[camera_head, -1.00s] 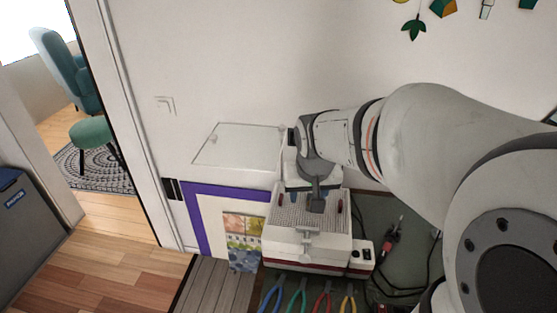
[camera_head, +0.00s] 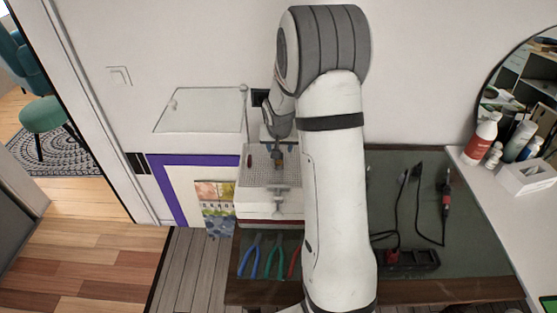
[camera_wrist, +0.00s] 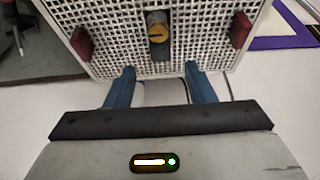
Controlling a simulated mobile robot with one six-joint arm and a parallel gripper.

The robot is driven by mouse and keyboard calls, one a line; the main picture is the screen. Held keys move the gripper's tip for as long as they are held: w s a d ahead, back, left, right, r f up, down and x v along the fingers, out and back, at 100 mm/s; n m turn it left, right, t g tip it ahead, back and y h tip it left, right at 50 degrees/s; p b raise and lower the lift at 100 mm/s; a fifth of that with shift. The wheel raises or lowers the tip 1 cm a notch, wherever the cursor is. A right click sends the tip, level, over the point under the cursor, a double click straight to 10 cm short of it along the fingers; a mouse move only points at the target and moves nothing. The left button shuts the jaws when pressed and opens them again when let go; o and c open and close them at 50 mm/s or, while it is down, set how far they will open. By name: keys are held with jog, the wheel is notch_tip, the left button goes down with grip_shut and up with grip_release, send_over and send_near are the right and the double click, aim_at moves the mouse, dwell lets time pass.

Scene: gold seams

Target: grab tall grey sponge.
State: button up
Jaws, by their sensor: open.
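My gripper (camera_wrist: 162,90) is open in the wrist view, with its two blue fingers apart at the edge of a white perforated tray (camera_wrist: 85,20). In the head view my gripper (camera_head: 278,138) is over the back of that white tray unit (camera_head: 256,208). A dark grey upright piece (camera_wrist: 159,58) with a round yellow knob (camera_wrist: 157,31) stands on the tray ahead of the fingers. I cannot tell whether it is the tall grey sponge. A pale grey surface lies beyond the gap between the fingers. No other sponge is clearly seen.
Red clips (camera_wrist: 82,43) flank the tray. A glass-topped case (camera_head: 200,108) stands to its left, with pliers (camera_head: 275,258) in front. My arm covers the bench's middle. A power strip (camera_head: 408,260), cables and bottles (camera_head: 480,138) are to the right.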

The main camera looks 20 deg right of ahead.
jog(key=x, duration=0.4)
jog(key=shift+s+a+f+p, duration=0.15)
jog(key=shift+f+p, duration=0.1)
jog(key=shift+p, duration=0.15)
jog(key=c, duration=1.1)
